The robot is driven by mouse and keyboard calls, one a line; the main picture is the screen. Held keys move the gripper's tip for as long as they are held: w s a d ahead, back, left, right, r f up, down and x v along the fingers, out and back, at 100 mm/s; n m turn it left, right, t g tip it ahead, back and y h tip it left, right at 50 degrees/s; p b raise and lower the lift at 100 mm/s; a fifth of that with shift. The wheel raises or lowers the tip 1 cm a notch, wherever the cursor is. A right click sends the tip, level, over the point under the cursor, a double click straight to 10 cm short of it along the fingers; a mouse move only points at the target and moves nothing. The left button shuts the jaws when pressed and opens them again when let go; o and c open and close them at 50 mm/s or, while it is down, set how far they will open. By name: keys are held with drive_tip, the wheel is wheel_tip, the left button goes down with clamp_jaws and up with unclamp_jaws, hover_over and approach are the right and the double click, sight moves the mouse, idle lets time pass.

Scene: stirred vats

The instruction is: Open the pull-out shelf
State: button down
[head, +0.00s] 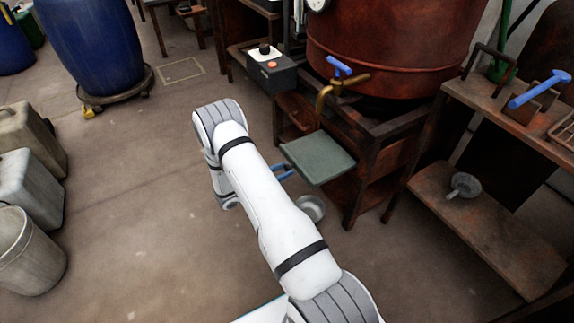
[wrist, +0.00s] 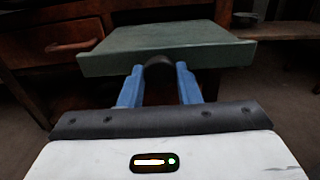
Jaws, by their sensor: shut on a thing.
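The pull-out shelf (head: 318,158) is a flat grey-green board that sticks out from the front of the dark vat stand, below the brass tap (head: 333,92). In the wrist view the shelf (wrist: 165,42) fills the upper middle, with a dark rounded pull (wrist: 158,66) under its front edge. My gripper (head: 282,172) is at the front left edge of the shelf. In the wrist view its blue fingers (wrist: 158,76) stand on either side of the pull and are shut on it. Part of the pull is hidden between the fingers.
A round metal pan (head: 311,208) is on the floor below the shelf. A rusty vat (head: 390,40) stands above. A wooden bench (head: 480,225) stands at the right. A control box (head: 268,70) is behind.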

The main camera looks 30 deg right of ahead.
drive_tip(key=shift+s+a+f, duration=0.1)
drive_tip(key=shift+a, duration=0.2)
drive_tip(key=c, duration=1.1)
unclamp_jaws()
drive_tip(key=shift+o, duration=0.2)
drive_tip(key=a+p, duration=0.2)
drive_tip(key=a, duration=0.5)
drive_tip(key=shift+a, duration=0.35)
drive_tip(key=shift+s, duration=0.1)
